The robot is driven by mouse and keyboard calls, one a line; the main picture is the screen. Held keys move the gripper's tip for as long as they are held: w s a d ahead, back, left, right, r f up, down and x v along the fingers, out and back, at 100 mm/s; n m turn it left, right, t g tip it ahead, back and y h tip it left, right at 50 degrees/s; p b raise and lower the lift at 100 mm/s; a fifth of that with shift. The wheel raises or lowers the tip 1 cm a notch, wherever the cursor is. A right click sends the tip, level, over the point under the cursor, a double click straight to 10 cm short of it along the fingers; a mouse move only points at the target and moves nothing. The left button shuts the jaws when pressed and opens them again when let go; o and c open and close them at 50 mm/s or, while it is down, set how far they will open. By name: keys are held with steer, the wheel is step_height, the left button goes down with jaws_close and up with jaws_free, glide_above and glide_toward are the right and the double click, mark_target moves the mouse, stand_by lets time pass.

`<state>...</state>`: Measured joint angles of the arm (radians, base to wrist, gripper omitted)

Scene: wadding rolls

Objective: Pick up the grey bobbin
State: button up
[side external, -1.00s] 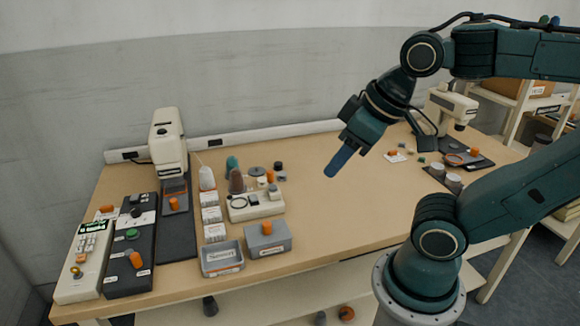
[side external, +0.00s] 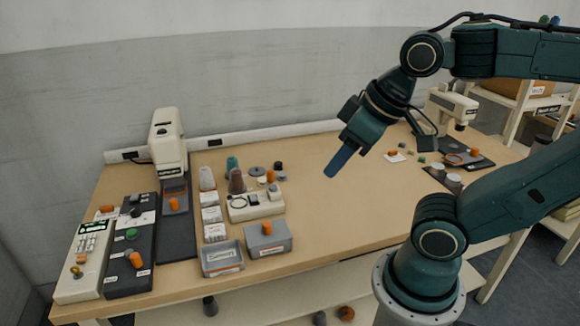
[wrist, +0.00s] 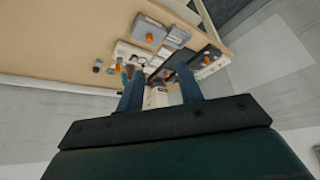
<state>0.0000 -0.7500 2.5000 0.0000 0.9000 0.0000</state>
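My gripper (side external: 331,171) hangs above the right-centre of the table, well away from the things on it. In the wrist view my gripper (wrist: 161,82) has its two blue fingers apart with nothing held between them. I cannot tell for sure which thing is the grey bobbin. A pale grey cone-shaped piece (side external: 207,178) stands at the back left of the table. A flat grey disc (side external: 257,171) lies to its right, and a small dark grey piece (side external: 279,167) is beside that. These are too small to make out clearly in the wrist view.
Teal (side external: 232,164) and brown (side external: 237,182) cones stand close together behind a beige device (side external: 256,204). A grey tray (side external: 222,259) and a grey box (side external: 268,240) are at the front. A white machine (side external: 167,140) stands at the back left. The table's middle is clear.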

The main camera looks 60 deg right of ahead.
steer(key=o, duration=0.5)
steer(key=shift+c, duration=0.2)
steer(key=shift+w, duration=0.1)
